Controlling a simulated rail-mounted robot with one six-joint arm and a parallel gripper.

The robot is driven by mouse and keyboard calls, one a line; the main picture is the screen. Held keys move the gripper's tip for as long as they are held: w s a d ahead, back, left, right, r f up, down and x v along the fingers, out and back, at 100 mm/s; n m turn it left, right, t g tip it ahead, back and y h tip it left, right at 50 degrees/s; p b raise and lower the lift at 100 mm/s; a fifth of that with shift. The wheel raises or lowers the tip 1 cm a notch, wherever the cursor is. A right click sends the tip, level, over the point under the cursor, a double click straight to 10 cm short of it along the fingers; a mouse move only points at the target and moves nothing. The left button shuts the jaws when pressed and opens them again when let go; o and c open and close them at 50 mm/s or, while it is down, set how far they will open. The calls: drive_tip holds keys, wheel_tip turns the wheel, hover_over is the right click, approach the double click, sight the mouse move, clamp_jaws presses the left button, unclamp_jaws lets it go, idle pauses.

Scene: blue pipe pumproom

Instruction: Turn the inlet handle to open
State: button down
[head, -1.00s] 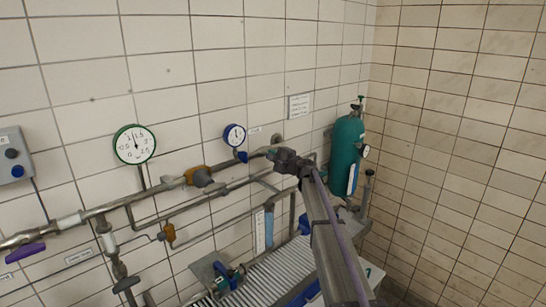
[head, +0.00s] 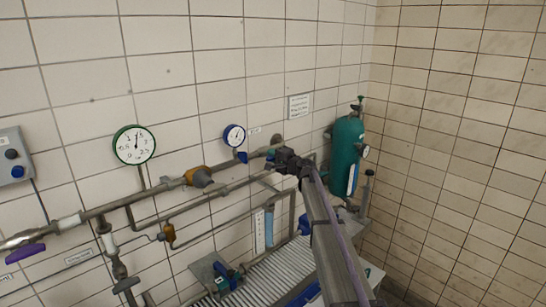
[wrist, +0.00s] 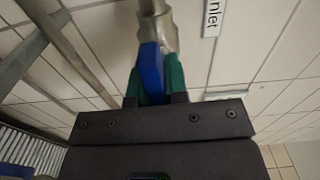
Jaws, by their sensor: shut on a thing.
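The blue inlet handle (wrist: 151,70) shows in the wrist view, standing out from a metal pipe fitting. My gripper (wrist: 154,72) has its green fingers shut on the handle, one on each side. The handle's lower end is hidden between the fingers and the dark gripper body. A white label reading "nlet" (wrist: 212,16), cut off by the frame, is on the tiles right of the fitting. In the head view, my gripper (head: 275,156) is at the right end of the upper pipe, with a little blue showing at its tip.
A green-rimmed gauge (head: 134,145) and a blue-rimmed gauge (head: 234,135) stand above the pipe (head: 150,191). A purple handle (head: 25,253) is at far left. A teal gas cylinder (head: 346,152) stands right of my arm, near the corner.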

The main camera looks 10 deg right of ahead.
drive_tip(key=c, duration=1.2)
unclamp_jaws()
drive_tip(key=shift+o, duration=0.2)
drive_tip(key=v, duration=1.1)
drive_tip(key=s+a+f+n+g+h+b, duration=0.2)
drive_tip(key=s+f+g, duration=0.3)
drive_tip(key=s+f, duration=0.4)
drive_tip(key=s+a+f+n+g+h+b, duration=0.1)
drive_tip(key=s+f+n+g+h+b, duration=0.3)
drive_tip(key=s, duration=1.7)
drive_tip(key=s+a+f+n+g+h+b, duration=0.2)
drive_tip(key=s+f+n+g+h+b, duration=0.1)
drive_tip(key=s+f, duration=1.1)
drive_tip(key=shift+s+a+n+g+h+b, duration=0.45)
drive_tip(key=shift+s+n+g, duration=0.45)
drive_tip(key=shift+g, duration=0.6)
